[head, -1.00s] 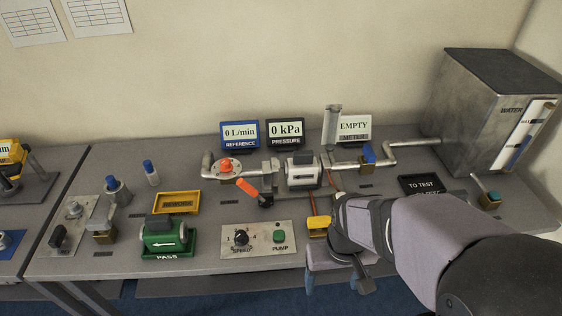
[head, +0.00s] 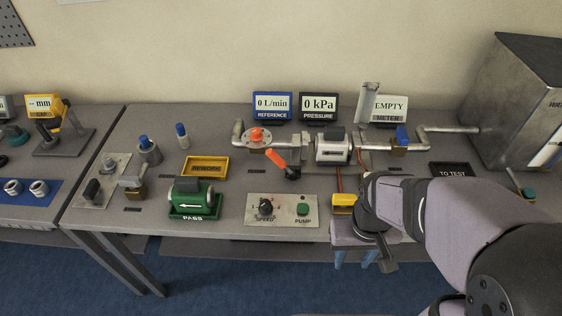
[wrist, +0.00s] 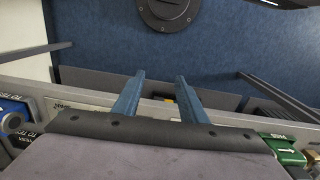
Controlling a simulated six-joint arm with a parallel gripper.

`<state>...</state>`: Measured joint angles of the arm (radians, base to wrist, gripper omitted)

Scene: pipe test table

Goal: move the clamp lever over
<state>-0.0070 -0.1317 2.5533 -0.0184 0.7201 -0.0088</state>
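An orange lever (head: 276,158) on a dark pivot, which looks like the clamp lever, shows in the head view in front of the pipe. It slants up and left from its pivot, just left of the white meter body (head: 333,147). My gripper (head: 354,262) is at the table's front edge, to the right of the lever and nearer the camera. Its two blue fingers point down, apart and empty. They also stand apart in the wrist view (wrist: 161,76), over the table edge and blue floor. The lever cannot be made out in the wrist view.
A pump panel (head: 282,210) lies in front of the lever, with a yellow block (head: 343,203) to its right, beside my wrist. A green PASS fixture (head: 193,199) and yellow rework tray (head: 205,168) stand left. Display screens (head: 272,106) stand behind the pipe.

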